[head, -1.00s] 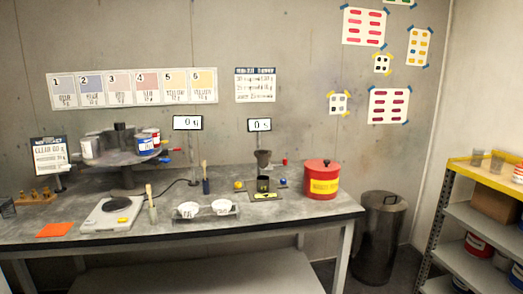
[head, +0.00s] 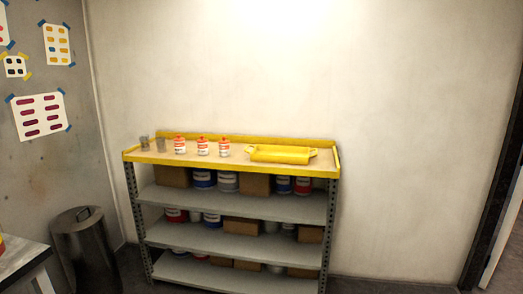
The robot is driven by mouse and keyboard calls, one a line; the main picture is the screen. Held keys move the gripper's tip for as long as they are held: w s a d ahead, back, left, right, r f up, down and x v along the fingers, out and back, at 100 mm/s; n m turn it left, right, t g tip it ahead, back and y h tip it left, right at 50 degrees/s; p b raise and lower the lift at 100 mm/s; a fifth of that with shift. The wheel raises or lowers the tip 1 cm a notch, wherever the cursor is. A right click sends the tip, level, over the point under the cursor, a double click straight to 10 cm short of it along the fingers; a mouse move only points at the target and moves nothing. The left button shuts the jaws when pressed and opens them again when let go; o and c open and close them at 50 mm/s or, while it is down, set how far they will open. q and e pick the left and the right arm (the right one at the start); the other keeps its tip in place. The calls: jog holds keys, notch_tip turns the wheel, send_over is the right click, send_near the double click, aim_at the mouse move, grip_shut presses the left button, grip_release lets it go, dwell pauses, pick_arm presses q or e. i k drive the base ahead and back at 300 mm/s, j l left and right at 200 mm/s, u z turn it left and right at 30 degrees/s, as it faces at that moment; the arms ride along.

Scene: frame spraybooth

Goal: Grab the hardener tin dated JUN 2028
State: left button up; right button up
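Three small white tins with red-orange tops and label bands stand upright in a row on the yellow-edged top of a shelf rack: a left tin (head: 180,145), a middle tin (head: 203,146) and a right tin (head: 224,147). Their labels are too small to read, so I cannot tell which one is dated JUN 2028. Neither of my grippers shows in the head view.
The rack (head: 240,209) stands against a pale wall, with paint cans and cardboard boxes on its lower shelves. A yellow tray (head: 280,154) lies right of the tins; two grey cups (head: 160,144) stand left. A lidded bin (head: 84,250) and table corner (head: 20,262) are at left.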

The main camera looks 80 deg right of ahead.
aim_at(179, 146)
jog(key=i+z, duration=0.1)
jog(key=z, duration=0.35)
jog(key=i+j+z, duration=0.1)
jog(key=z, duration=0.35)
jog(key=i+j+z, duration=0.1)
jog(key=z, duration=0.4)
jog(key=i+j+z, duration=0.1)
jog(key=z, duration=0.35)
jog(key=j+z, duration=0.25)
jog(key=z, duration=0.2)
jog(key=i, duration=0.05)
